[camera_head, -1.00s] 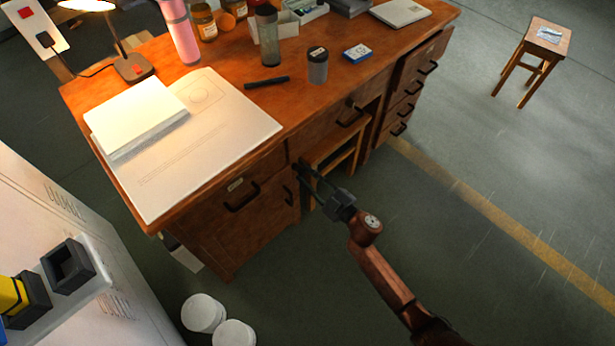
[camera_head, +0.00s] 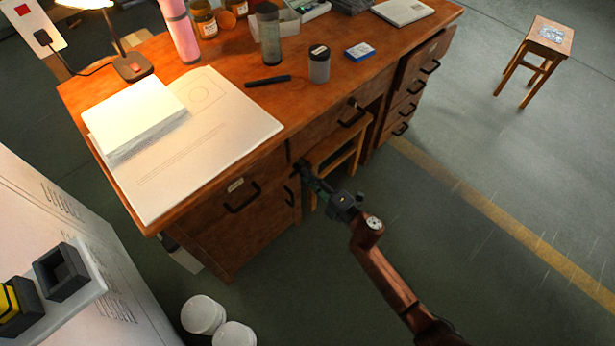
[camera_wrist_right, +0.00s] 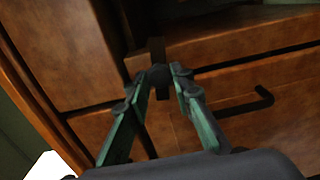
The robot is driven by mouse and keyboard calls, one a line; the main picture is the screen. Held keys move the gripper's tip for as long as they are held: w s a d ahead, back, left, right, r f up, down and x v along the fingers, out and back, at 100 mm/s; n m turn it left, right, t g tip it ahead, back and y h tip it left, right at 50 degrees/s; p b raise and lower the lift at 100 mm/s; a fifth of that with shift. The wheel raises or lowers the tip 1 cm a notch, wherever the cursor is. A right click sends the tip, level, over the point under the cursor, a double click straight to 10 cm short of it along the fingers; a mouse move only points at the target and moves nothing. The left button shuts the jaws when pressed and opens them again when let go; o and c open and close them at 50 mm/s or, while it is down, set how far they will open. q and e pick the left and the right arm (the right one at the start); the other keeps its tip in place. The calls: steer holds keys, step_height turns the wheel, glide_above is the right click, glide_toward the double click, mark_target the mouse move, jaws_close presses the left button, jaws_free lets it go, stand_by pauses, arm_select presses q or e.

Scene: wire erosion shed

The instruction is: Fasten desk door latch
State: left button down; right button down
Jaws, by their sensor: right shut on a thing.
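My right gripper (camera_head: 304,168) reaches the front of the desk at the door's upper right edge. In the right wrist view its green-sided fingers (camera_wrist_right: 158,77) converge on a small dark latch piece (camera_wrist_right: 158,72), against a brown wooden block (camera_wrist_right: 150,50). The gripper is shut on this latch; the fingertips hide most of it and its exact turn is unclear. My left gripper is not in view.
A wooden stool (camera_head: 338,150) sits in the desk's knee space beside my right gripper. White tubs (camera_head: 203,314) and a pale cabinet (camera_head: 60,210) stand at lower left. Papers, jars and a lamp (camera_head: 133,66) occupy the desktop.

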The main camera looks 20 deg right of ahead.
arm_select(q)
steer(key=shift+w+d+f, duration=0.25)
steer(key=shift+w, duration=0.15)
arm_select(e)
steer(key=shift+f+n, duration=0.2)
steer(key=shift+n, duration=0.6)
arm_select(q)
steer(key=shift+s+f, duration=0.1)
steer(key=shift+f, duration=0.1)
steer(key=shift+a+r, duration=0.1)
arm_select(e)
steer(key=c, duration=1.7)
jaws_free()
steer(key=shift+r, duration=0.15)
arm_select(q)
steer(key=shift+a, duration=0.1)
arm_select(e)
steer(key=v, duration=1.2)
